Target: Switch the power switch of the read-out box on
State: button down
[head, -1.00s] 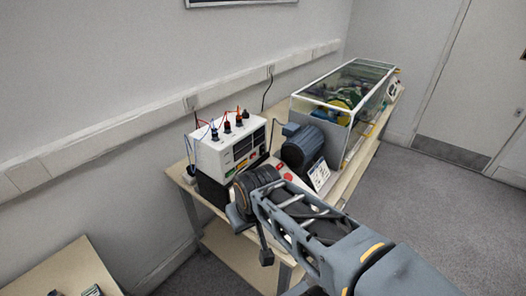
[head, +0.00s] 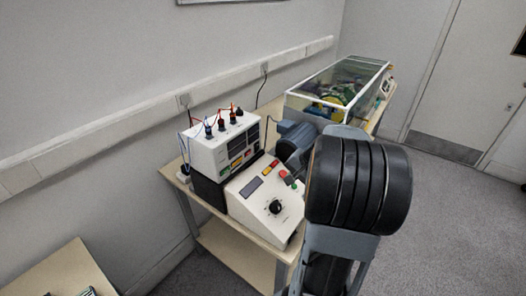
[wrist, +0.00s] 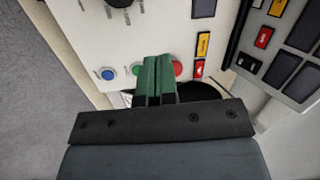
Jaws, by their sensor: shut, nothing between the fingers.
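The read-out box (head: 208,155) is the white box with dark display windows and several terminals on top, on a black base at the left of the bench. Its front also shows at the right of the wrist view (wrist: 297,92), with a yellow and a red label and a small dark part (wrist: 248,62) that may be the power switch; its position cannot be read. My gripper (wrist: 160,58) is shut and empty, its green fingers together over the sloping control panel, left of the read-out box in the wrist view. In the head view my arm hides the fingers.
The sloping control panel (head: 253,208) with a black knob (head: 275,207) stands beside the read-out box. Red (wrist: 177,68) and blue (wrist: 108,73) buttons lie close to my fingers. A motor (head: 297,138) and a glass-covered rig (head: 310,98) stand behind.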

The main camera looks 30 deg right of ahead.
jog(key=w+d+r+m+t, duration=0.1)
jog(key=w+d+r+t, duration=0.3)
jog(key=w+d+r, duration=0.1)
jog(key=shift+w+r+m+t+y, duration=0.2)
jog(key=shift+w+m+t+y, duration=0.15)
jog(key=shift+w, duration=0.2)
jog(key=p, duration=0.2)
send_near(258, 151)
jog(key=f, duration=0.1)
jog(key=w+f, duration=0.1)
jog(key=a+f, duration=0.1)
jog(key=f, duration=0.1)
jog(key=shift+w, duration=0.4)
jog(key=shift+w+a, duration=0.15)
jog(key=shift+w, duration=0.35)
jog(key=shift+w+a, duration=0.15)
jog(key=shift+w, duration=0.35)
jog(key=shift+w+a+f+p, duration=0.1)
jog(key=shift+w+a+p, duration=0.1)
jog(key=shift+w, duration=0.2)
jog(key=shift+w+a+p, duration=0.1)
jog(key=shift+w+p, duration=0.1)
jog(key=shift+w, duration=0.15)
